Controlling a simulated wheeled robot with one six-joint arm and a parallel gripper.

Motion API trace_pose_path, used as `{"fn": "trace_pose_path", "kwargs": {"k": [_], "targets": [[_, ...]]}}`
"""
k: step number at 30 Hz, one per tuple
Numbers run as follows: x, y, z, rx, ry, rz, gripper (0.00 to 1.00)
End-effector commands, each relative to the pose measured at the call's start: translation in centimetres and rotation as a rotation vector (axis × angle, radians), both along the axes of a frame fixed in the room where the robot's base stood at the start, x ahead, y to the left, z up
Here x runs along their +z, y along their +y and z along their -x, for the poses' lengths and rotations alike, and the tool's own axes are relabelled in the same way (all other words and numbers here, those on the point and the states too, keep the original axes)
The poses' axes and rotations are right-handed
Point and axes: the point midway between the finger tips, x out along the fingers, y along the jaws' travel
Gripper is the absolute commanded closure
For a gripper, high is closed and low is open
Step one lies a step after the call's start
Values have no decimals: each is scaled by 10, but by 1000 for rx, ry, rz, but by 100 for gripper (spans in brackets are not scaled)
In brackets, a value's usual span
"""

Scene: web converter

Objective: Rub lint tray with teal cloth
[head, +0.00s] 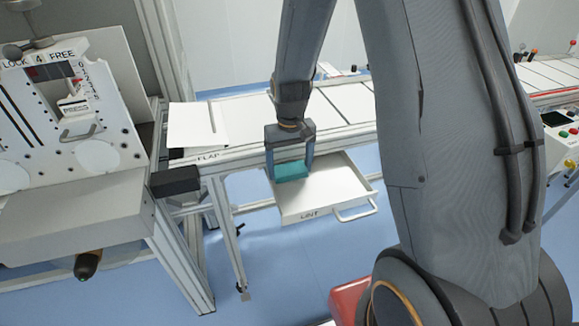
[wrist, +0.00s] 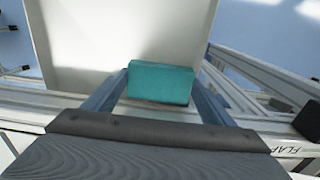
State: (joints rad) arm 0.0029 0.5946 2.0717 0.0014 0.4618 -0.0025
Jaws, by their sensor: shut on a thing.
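The lint tray (head: 322,190) is a white open drawer labelled LINT, pulled out below the conveyor table, with a handle at its front. My gripper (head: 291,173) is shut on the teal cloth (head: 292,170), a folded block, at the left back part of the tray. In the wrist view the teal cloth (wrist: 160,84) sits between my two fingers, over the tray's pale floor (wrist: 95,60). I cannot tell whether the cloth touches the tray floor.
A white flap plate (head: 196,127) labelled FLAP lies on the conveyor table to the left. A white machine panel (head: 62,110) with levers stands at the far left. A dark block (head: 174,181) juts out by the frame. A red object (head: 349,300) is at the bottom.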

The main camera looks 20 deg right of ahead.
Motion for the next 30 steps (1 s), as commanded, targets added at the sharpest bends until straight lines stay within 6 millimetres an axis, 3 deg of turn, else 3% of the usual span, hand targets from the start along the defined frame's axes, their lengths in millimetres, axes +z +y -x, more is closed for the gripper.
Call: {"fn": "trace_pose_path", "kwargs": {"k": [1, 10, 21, 23, 24, 30], "targets": [[-12, -1, 10, 3, 25, 2, 44], [-12, -8, 10, 2, 25, 2, 43], [-11, -44, 11, -8, 25, 1, 36], [-11, -49, 11, -7, 25, -2, 93], [-12, -52, 11, -6, 25, -4, 100], [-8, -47, 10, 2, 24, -5, 100]]}}
